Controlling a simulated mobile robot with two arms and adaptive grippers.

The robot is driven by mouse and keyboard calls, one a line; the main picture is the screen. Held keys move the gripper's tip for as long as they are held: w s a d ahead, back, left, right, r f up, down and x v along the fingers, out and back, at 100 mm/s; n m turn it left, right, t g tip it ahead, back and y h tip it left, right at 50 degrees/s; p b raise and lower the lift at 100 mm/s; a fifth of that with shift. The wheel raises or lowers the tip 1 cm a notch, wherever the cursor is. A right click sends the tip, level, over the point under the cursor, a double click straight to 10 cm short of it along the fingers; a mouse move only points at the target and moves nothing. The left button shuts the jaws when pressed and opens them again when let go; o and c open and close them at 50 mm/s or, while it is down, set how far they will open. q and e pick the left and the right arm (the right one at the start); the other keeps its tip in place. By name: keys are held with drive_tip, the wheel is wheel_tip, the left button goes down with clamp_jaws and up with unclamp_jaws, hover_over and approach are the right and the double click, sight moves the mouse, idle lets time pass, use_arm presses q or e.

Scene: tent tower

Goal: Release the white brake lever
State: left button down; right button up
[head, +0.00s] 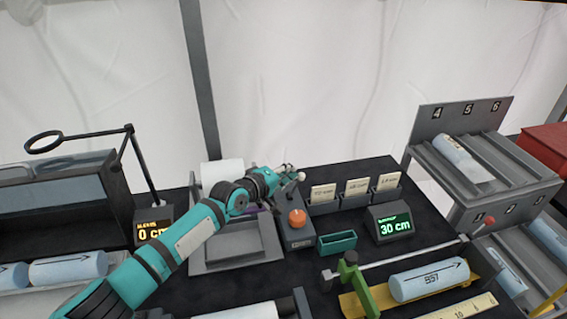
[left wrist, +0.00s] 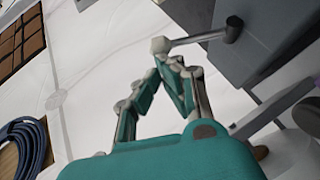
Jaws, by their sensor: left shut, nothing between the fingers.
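The brake lever shows in the left wrist view as a grey rod with a whitish knob (left wrist: 160,46) at its end, sticking out from a grey box (left wrist: 265,35). My left gripper (left wrist: 170,66) is shut and empty, with its fingertips just below the knob in that view. I cannot tell whether they touch it. In the head view the left gripper (head: 287,174) is above the far end of a grey control box (head: 296,238) with an orange knob (head: 297,217). The lever is small and mostly hidden by the gripper there. My right gripper is not in view.
Card holders (head: 356,198) and a green 30 cm display (head: 393,226) stand right of the control box. A small green tray (head: 337,242) is in front. A blue cylinder (head: 428,279) lies at front right. A numbered rack (head: 440,195) stands far right.

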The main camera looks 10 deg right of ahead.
use_arm(q)
drive_tip(key=shift+d+r, duration=0.15)
drive_tip(key=shift+d, duration=0.05)
drive_tip(key=shift+f+y, duration=0.2)
drive_tip(key=shift+y, duration=0.1)
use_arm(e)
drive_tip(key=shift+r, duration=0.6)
